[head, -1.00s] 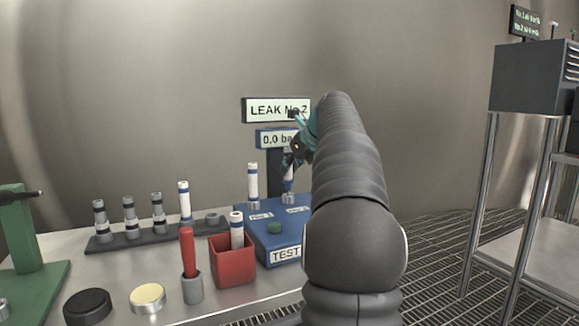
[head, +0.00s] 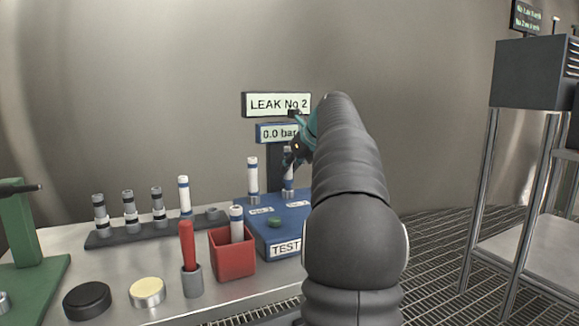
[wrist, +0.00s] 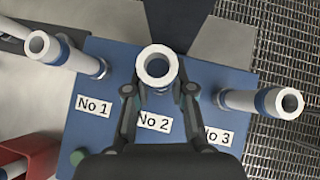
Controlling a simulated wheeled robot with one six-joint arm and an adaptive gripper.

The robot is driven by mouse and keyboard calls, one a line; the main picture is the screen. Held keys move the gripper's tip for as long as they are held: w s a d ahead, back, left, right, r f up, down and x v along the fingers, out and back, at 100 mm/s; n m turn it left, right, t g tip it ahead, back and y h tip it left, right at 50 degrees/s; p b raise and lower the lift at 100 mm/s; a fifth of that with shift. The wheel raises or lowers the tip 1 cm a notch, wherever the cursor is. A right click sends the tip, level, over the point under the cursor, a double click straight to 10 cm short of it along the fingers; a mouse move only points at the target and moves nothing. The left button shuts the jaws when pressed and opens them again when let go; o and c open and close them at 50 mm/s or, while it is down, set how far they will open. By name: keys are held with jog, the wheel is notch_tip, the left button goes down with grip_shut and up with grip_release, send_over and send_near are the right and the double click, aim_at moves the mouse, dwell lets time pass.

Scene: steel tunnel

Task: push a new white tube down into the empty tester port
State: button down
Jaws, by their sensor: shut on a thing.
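The blue tester (head: 275,235) stands on the bench with its ports labelled No 1, No 2 and No 3 in the wrist view. My gripper (wrist: 160,92) is shut on a white tube (wrist: 156,68) above No 2. In the head view this tube (head: 288,177) stands upright, its lower end at the port collar; my gripper (head: 292,158) is at its top. How deep it sits is hidden. White tubes with blue bands stand at No 1 (wrist: 62,55) and No 3 (wrist: 265,102), apart from my fingers. The sign (head: 277,104) reads "LEAK No 2".
A pressure display (head: 275,133) reads 0.0 bar. A red bin (head: 233,254) holds a white tube (head: 237,224). Left of the tester, a dark rack (head: 150,232) holds several tubes. A red-handled tool (head: 187,245) stands in a grey cup. A green stand (head: 30,250) is far left.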

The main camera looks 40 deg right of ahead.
jog(key=shift+f+b, duration=0.35)
jog(key=shift+f, duration=0.55)
jog(key=c, duration=0.9)
grip_release()
jog(key=v, duration=1.2)
